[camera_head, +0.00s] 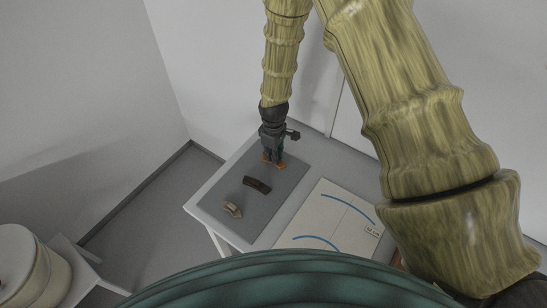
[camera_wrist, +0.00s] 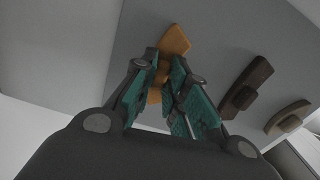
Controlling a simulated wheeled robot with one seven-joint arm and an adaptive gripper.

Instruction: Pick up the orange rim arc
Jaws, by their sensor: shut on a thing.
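The orange rim arc (camera_wrist: 175,40) is between the teal fingers of my gripper (camera_wrist: 163,75) in the wrist view. One end of it sticks out past the fingertips. In the head view the orange arc (camera_head: 281,165) shows at the far end of the grey mat (camera_head: 228,203), under my gripper (camera_head: 273,157). My gripper is shut on it, pointing down. Whether the arc still touches the mat I cannot tell. My fingers hide its middle.
A dark brown sherd (camera_head: 257,184) and a tan sherd (camera_head: 233,209) lie on the mat nearer the front, apart from my gripper. A white sheet with blue curved lines (camera_head: 327,219) lies right of the mat on the white table (camera_head: 197,196). A round pale object (camera_head: 27,262) stands at lower left.

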